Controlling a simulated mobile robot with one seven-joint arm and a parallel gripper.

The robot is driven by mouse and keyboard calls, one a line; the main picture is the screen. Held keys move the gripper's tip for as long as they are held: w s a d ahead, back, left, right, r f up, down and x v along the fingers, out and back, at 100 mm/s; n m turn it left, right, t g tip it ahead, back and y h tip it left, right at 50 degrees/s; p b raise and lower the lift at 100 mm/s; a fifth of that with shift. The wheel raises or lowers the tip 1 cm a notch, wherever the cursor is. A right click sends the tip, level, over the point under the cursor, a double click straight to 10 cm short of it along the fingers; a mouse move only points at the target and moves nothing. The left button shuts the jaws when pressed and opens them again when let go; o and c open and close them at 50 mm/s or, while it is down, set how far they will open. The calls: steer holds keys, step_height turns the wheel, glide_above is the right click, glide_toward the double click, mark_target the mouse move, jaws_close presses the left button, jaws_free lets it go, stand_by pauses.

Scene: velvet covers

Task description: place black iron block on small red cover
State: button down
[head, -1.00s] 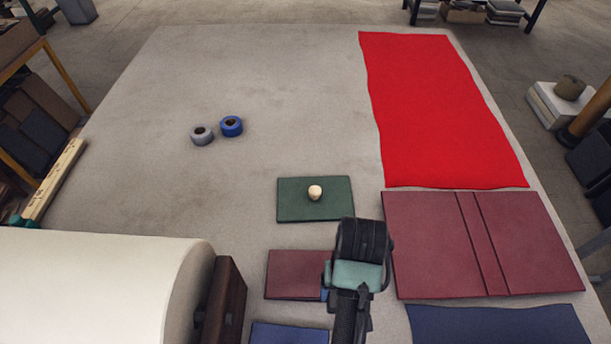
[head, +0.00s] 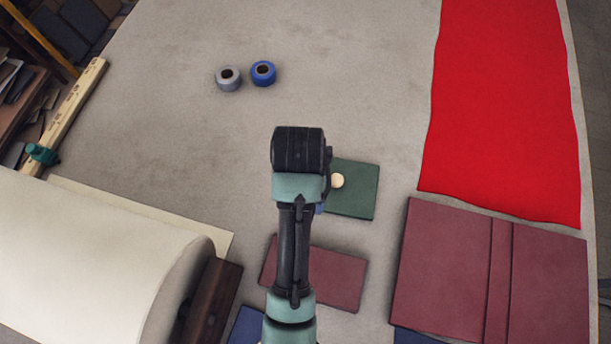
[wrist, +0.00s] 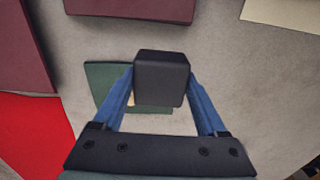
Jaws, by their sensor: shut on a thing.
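My gripper (wrist: 161,92) is shut on the black iron block (wrist: 162,76), a dark cube between its blue fingers. In the wrist view the block hangs in front of part of the green cover (wrist: 98,78). In the head view my arm hides the block and most of the gripper. The small red cover (head: 340,278), a dark maroon rectangle, lies flat near the front, partly behind my arm. It shows at the top of the wrist view (wrist: 130,9), apart from the block in the picture. I see nothing on its visible part.
The green cover (head: 362,200) carries a pale wooden knob (head: 337,181). A large maroon cover (head: 445,265) and a bright red cloth (head: 500,110) lie right. Grey (head: 228,84) and blue (head: 263,78) tape rolls stand behind. A big cream roll (head: 85,265) fills the front left.

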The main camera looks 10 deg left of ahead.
steer(key=shift+s+a+r, duration=0.35)
steer(key=shift+a, duration=0.2)
steer(key=shift+s+a+f, duration=0.1)
steer(key=shift+s+a, duration=0.05)
steer(key=shift+s, duration=0.05)
step_height(320, 180, down, 10)
steer(key=shift+r+p, duration=0.15)
steer(key=shift+p, duration=0.5)
jaws_free()
steer(key=shift+f, duration=0.2)
